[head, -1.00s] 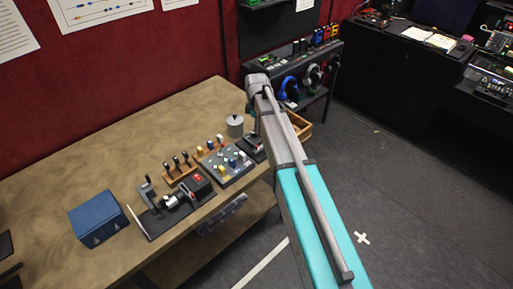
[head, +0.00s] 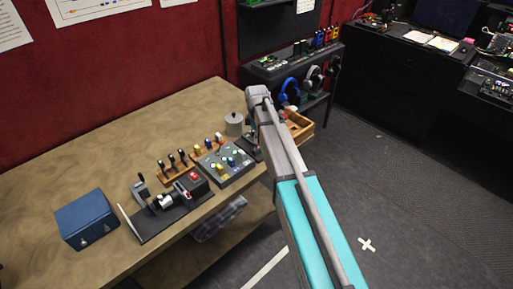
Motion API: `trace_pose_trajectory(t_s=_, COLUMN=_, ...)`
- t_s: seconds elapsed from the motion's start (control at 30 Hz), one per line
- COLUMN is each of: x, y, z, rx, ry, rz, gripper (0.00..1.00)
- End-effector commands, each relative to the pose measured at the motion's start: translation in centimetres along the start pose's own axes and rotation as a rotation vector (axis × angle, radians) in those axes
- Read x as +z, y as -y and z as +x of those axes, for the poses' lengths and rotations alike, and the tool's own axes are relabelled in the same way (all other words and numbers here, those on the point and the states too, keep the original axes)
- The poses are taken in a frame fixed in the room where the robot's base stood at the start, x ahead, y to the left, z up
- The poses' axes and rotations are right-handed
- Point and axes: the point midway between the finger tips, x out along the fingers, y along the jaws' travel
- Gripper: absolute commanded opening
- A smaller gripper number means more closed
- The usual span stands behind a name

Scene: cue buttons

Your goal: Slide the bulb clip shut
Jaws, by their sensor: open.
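A dark device (head: 146,236) lies along the front edge of the wooden workbench. It has a thin upright plate at its left end, a silver and black cylinder (head: 163,202) in the middle and a black box with a red top (head: 196,182) at its right end. I cannot make out which part is the bulb clip, or whether it is open or shut. My arm reaches up to a bend to the right of the bench's instruments.
A grey panel with coloured knobs (head: 224,180), a row of black-handled levers (head: 172,172) and a grey cylinder (head: 234,123) stand on the bench (head: 110,142). A blue box (head: 87,219) sits at the left. The back of the bench is clear.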

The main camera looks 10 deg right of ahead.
Motion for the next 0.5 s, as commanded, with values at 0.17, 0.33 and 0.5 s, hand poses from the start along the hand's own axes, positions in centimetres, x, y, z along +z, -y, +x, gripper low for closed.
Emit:
trace_pose_trajectory(t_s=0.17, x=0.0, y=0.0, z=1.8, rx=0.0, ry=0.0, rz=0.0, gripper=0.52)
trace_pose_trajectory(t_s=0.33, x=0.0, y=0.0, z=3.0, rx=0.0, ry=0.0, rz=0.0, gripper=0.52)
trace_pose_trajectory(t_s=0.5, x=0.0, y=0.0, z=3.9, rx=0.0, ry=0.0, rz=0.0, gripper=0.52)
